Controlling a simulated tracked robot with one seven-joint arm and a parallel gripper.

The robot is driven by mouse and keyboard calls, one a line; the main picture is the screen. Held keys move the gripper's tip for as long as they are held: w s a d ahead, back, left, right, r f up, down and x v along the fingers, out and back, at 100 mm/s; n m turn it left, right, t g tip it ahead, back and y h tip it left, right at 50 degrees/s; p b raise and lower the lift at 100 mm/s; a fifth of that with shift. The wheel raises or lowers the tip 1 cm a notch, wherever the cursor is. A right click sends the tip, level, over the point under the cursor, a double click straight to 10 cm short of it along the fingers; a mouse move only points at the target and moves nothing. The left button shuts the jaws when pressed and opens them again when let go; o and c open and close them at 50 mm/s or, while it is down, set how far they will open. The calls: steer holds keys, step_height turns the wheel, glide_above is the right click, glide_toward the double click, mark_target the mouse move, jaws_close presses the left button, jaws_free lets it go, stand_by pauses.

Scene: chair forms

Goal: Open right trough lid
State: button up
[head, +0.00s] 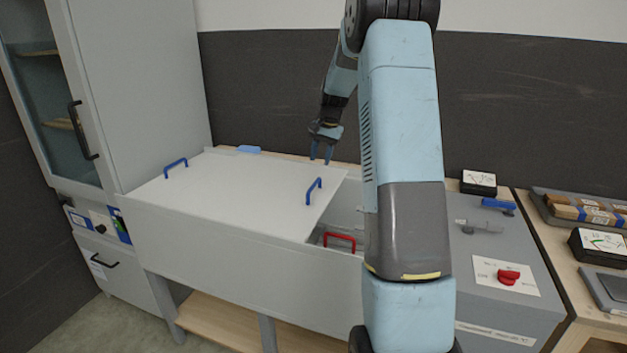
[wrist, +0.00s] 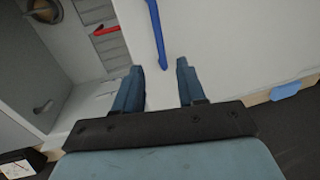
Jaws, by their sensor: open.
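A flat white lid (head: 235,187) covers the left and middle of the grey trough (head: 230,235). It has a blue handle at its left (head: 175,167) and another at its right (head: 314,191). Right of the lid's edge the trough is uncovered, and a red handle (head: 339,241) shows inside; my arm hides part of this opening. My gripper (head: 321,159) is open and empty near the lid's back right corner. In the wrist view the fingers (wrist: 160,66) point towards the right blue handle (wrist: 157,35), apart from the red handle (wrist: 107,30).
A tall grey cabinet (head: 135,90) stands at the left. Right of the trough is a grey panel with a red knob (head: 509,277) and a blue-handled lever (head: 498,205). A meter (head: 478,182) stands behind it. A blue piece (head: 248,149) sits at the lid's back edge.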

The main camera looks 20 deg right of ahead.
mark_target(315, 182)
steer(key=f, duration=0.3)
steer(key=w+a+f, duration=0.1)
steer(key=f, duration=0.5)
steer(key=shift+w+a, duration=0.15)
steer(key=shift+c, duration=0.3)
steer(key=shift+r, duration=0.1)
jaws_close()
